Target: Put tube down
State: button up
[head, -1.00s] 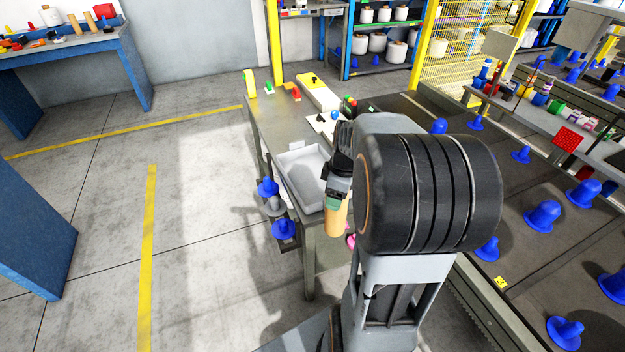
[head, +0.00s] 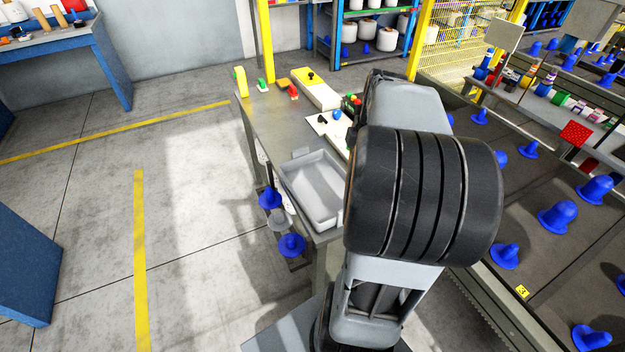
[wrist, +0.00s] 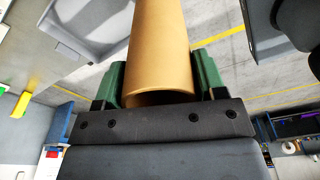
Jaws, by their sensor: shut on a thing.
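The tube (wrist: 159,50) is a plain tan-brown cylinder with an open end towards the wrist camera. My gripper (wrist: 160,82) has green fingers on both sides of the tube and is shut on it. In the head view my arm hides both the gripper and the tube. In the wrist view the far end of the tube runs out of the top of the picture. A grey tray (head: 291,184) sits on the near end of the metal table (head: 265,122); it also shows at the upper left in the wrist view (wrist: 72,43).
Blue cones (head: 292,244) stand on pegs at the table's left side. A yellow-topped box (head: 316,88) and small coloured parts lie farther back on the table. A blue workbench (head: 111,62) stands at the upper left. Open floor (head: 190,190) lies left of the table.

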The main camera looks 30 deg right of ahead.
jog(key=w+d+f+p, duration=0.1)
jog(key=w+f+p, duration=0.1)
jog(key=w+f, duration=1.1)
jog(key=shift+w+d, duration=0.15)
jog(key=shift+w, duration=0.7)
jog(key=shift+f, duration=0.2)
jog(key=o, duration=1.2)
jog(key=shift+c, duration=0.2)
jog(key=shift+r, duration=0.1)
